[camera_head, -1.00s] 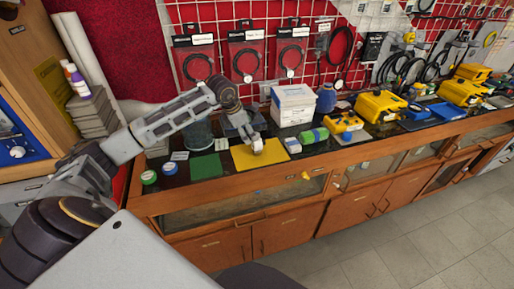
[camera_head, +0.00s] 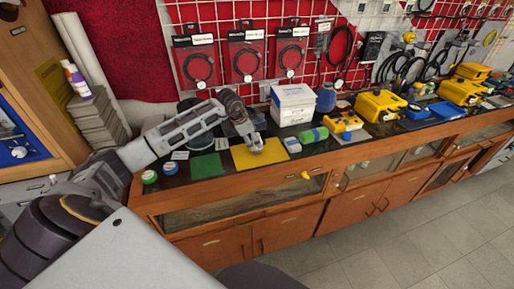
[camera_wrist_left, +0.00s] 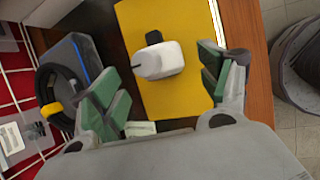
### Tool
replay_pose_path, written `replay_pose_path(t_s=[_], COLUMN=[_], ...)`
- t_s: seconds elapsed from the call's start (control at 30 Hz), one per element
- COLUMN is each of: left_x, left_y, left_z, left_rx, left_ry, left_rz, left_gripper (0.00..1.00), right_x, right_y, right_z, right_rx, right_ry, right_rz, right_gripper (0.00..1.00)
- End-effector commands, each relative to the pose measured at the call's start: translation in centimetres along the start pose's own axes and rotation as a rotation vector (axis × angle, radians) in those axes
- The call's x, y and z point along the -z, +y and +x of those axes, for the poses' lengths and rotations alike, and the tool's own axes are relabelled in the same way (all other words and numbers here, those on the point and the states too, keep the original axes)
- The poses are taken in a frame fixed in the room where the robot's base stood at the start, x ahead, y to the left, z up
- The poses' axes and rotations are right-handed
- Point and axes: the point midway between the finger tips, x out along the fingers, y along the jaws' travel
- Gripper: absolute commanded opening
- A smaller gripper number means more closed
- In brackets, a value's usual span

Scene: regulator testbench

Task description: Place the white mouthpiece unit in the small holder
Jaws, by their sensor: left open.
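The white mouthpiece unit (camera_wrist_left: 160,60), a white block with a rounded spout and a black part at one end, lies on a yellow mat (camera_wrist_left: 190,22). My left gripper (camera_head: 247,139) is over the yellow mat in the head view, where it largely hides the unit. In the left wrist view its green-padded fingers are spread, one on each side of the unit, with gaps between pads and unit. I cannot pick out the small holder with certainty. My right gripper is out of view.
A green mat (camera_head: 206,167) and two round tubs lie left of the yellow mat. A black hose coil (camera_wrist_left: 52,95) lies beside a finger. The counter's front edge is close.

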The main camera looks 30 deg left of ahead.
Motion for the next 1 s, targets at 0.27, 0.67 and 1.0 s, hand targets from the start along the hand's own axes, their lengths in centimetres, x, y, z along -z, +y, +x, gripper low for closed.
replay_pose_path(t_s=[0.27,0.67,1.0], left_x=[-0.1,-0.1,-0.1], left_y=[-0.2,-0.1,-0.1], left_z=[1.5,4.8,5.2], left_rx=[0.003,0.002,0.0], left_ry=[0.0,0.0,0.0], left_rz=[-0.002,-0.001,0.0], left_gripper=[0.77,0.77,0.77], right_x=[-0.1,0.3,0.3], right_y=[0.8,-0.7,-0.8], right_z=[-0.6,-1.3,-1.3], right_rx=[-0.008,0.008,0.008], right_ry=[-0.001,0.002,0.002], right_rz=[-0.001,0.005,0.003], right_gripper=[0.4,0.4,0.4])
